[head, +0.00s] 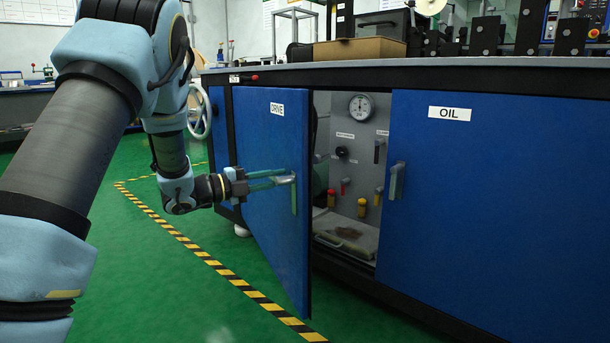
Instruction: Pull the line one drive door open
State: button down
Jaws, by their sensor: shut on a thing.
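The blue drive door (268,170), with a white "DRIVE" label near its top, stands partly open in the head view. Its free edge on the right swings out from the cabinet, and its hinge side is at the left. My gripper (288,180) is shut on the upright door handle (294,198) near that free edge. My arm reaches in from the left. The opened compartment (345,200) shows a round gauge (360,108), small knobs and red and yellow fittings on a grey panel.
The blue oil door (480,190) to the right is shut, with its own handle (397,181). A handwheel (200,112) stands left of the drive door. A cardboard box (360,50) sits on the worktop. Green floor with yellow-black tape (250,292) lies open in front.

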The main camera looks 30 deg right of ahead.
jog(key=a, duration=0.3)
jog(key=shift+w, duration=0.35)
jog(key=shift+s, duration=0.1)
jog(key=c, duration=0.8)
grip_release()
jog(key=shift+a, duration=0.4)
jog(key=a+p, duration=0.3)
jog(key=a, duration=0.6)
jog(key=shift+w+a, duration=0.4)
